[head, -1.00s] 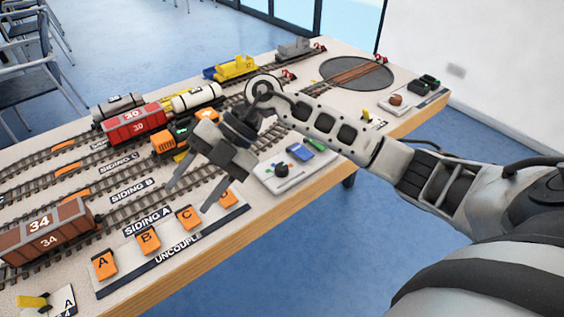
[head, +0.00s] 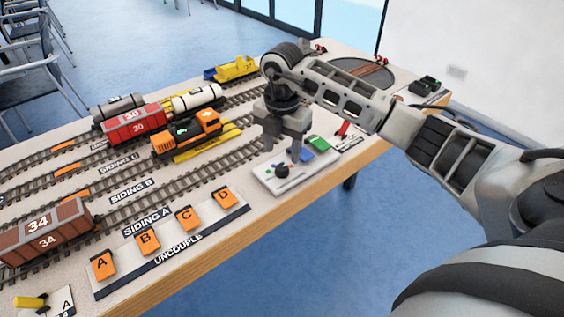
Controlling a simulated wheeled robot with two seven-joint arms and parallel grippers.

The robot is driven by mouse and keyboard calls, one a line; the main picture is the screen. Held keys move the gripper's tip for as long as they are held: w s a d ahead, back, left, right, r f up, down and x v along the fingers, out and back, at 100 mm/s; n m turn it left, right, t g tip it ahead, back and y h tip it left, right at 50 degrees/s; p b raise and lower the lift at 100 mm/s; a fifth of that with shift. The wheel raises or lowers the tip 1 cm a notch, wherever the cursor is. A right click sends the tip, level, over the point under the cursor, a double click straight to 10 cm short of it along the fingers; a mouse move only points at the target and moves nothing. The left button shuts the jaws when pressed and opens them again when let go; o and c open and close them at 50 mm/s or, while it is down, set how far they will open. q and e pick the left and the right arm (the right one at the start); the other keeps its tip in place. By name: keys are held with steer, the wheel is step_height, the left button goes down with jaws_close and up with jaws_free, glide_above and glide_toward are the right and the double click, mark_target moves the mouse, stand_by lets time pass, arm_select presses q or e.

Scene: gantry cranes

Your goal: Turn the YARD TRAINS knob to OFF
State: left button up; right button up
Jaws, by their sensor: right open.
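A white control panel (head: 262,183) lies near the front edge of the table. My left gripper is not in view.
Orange uncouple buttons A to D (head: 148,241) lie left of the panel. An orange locomotive (head: 186,136), a red wagon (head: 135,124) and a brown wagon (head: 45,235) stand on the tracks. A turntable (head: 368,73) is at the back right.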

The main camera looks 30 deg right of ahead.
mark_target(282, 167)
step_height(282, 167, down, 5)
steer(key=shift+f, duration=0.1)
stand_by(0.3)
steer(key=c, duration=1)
